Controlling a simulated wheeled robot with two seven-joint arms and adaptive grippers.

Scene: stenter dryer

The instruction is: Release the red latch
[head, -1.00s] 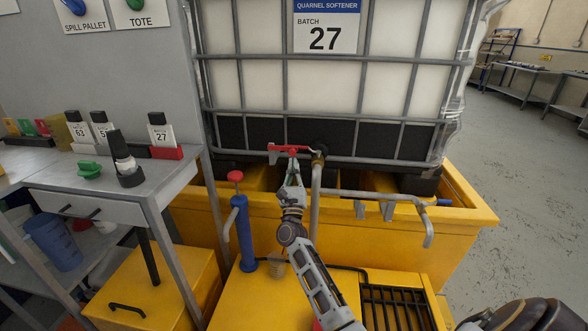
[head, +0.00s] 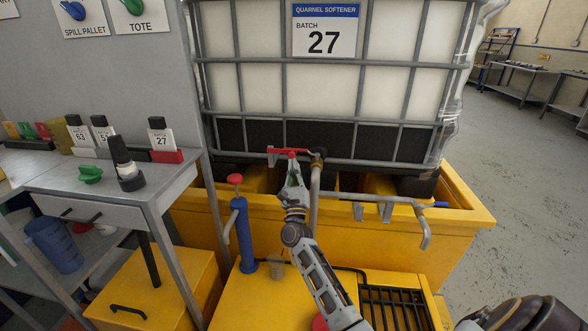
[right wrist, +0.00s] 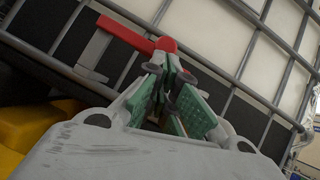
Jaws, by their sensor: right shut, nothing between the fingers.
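The red latch (head: 302,151) is a red bar with a rounded red end, at the outlet fitting low on the front of the white caged tank. A grey plate hangs from its left end. It also shows in the right wrist view (right wrist: 128,34), just beyond the fingertips. My right gripper (head: 292,163) is shut and empty, its tips right at the rounded end of the latch. In the right wrist view the green-padded fingers (right wrist: 163,66) come together just below that end; I cannot tell whether they touch it. My left gripper is not in view.
A grey pipe (head: 315,195) drops beside the right gripper. A blue hand pump (head: 243,235) with a red top stands to the left. The yellow spill pallet (head: 455,240) surrounds the tank (head: 327,88). A grey bench (head: 60,180) with bottles is at left. The floor at right is clear.

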